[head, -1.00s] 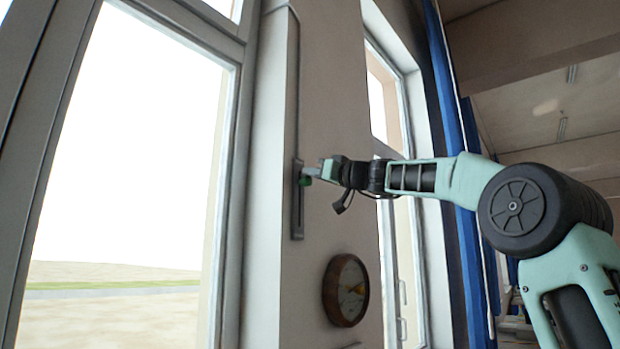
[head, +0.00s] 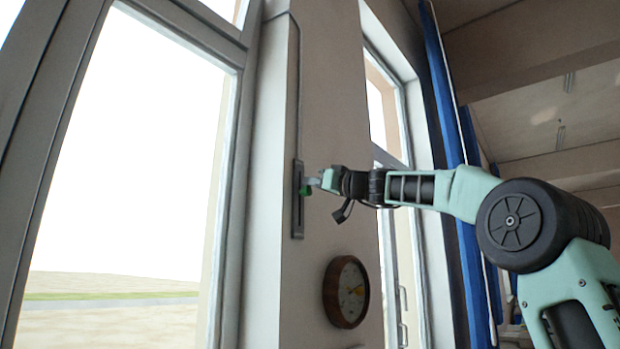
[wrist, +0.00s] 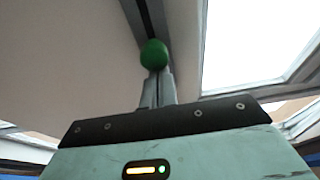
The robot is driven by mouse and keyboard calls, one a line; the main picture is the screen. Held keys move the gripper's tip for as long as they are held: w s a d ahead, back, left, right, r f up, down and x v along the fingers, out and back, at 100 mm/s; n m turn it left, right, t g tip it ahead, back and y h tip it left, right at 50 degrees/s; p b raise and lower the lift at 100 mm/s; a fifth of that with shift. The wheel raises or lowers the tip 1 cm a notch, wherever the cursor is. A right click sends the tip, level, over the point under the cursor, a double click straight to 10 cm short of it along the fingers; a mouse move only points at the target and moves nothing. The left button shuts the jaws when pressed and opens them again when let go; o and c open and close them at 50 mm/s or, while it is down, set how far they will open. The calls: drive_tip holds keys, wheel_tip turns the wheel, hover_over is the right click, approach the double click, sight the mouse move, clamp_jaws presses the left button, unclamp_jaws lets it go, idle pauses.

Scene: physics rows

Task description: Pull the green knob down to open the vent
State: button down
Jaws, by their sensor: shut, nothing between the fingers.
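The green knob (head: 306,190) sits on a dark vertical slotted rail (head: 298,222) on the wall pillar, in the upper half of the slot. In the wrist view the green knob (wrist: 154,53) is round and lies right at the fingertips. My gripper (head: 313,182) reaches in from the right, its fingertips at the knob's upper right side. In the wrist view my gripper (wrist: 158,80) has its fingers together with nothing between them. They appear to touch the knob, but the exact contact is hidden.
A thin rod or cable (head: 299,90) runs up the wall from the rail. A round wooden-framed dial (head: 346,291) hangs below and right of the rail. A large window (head: 130,160) is to the left. Blue curtains (head: 470,230) hang behind my arm.

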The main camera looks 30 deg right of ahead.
drive_tip(key=shift+f+b, duration=1.45)
drive_tip(key=shift+b, duration=0.05)
drive_tip(key=shift+f+b, duration=1.05)
drive_tip(key=shift+b, duration=0.2)
drive_tip(key=shift+w+f+b, duration=0.1)
drive_tip(key=shift+f+b, duration=0.6)
drive_tip(key=shift+b, duration=0.15)
drive_tip(key=shift+f+b, duration=0.55)
drive_tip(key=shift+b, duration=0.15)
drive_tip(key=shift+r, duration=0.2)
drive_tip(key=shift+r+p, duration=0.85)
drive_tip(key=shift+r, duration=0.1)
